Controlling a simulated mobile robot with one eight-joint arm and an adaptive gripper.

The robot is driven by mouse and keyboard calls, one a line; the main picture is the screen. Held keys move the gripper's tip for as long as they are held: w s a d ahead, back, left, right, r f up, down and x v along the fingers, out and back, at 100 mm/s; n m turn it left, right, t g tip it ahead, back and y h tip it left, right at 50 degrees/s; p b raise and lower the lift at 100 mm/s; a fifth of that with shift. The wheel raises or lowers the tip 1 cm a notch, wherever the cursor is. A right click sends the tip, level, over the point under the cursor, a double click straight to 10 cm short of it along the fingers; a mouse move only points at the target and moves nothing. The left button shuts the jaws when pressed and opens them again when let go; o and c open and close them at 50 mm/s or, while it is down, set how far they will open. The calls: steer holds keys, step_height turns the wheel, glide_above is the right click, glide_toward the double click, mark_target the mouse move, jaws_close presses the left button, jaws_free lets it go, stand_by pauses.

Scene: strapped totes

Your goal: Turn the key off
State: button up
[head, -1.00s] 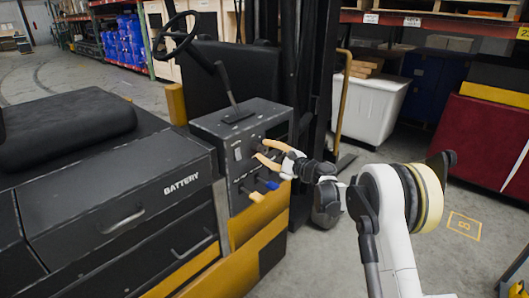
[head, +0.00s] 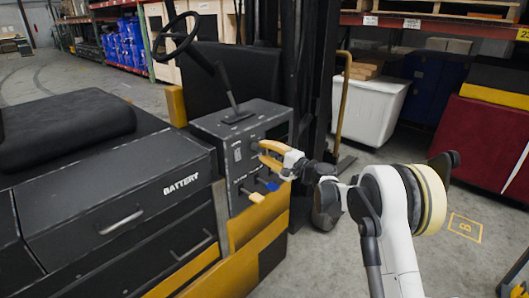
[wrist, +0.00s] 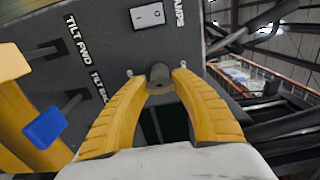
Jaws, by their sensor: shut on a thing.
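The grey key (wrist: 158,74) sits at the dark control panel (wrist: 105,45) of the forklift. In the wrist view it is between the tips of my yellow-fingered gripper (wrist: 159,86). The fingers are shut on it from both sides. In the head view my gripper (head: 263,154) is at the front face of the panel box (head: 240,128), and the key is hidden by the fingers. Small white marks flank the key, partly covered and too small to read.
A blue-tipped lever (wrist: 45,127) and a yellow-tipped lever (wrist: 10,62) stick out of the panel. A rocker switch (wrist: 147,16) by a lamps label is above the key. A steering wheel (head: 177,35) and mast (head: 308,90) stand close by.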

stand_by(0.3)
steer(key=o, duration=1.2)
steer(key=v, duration=1.2)
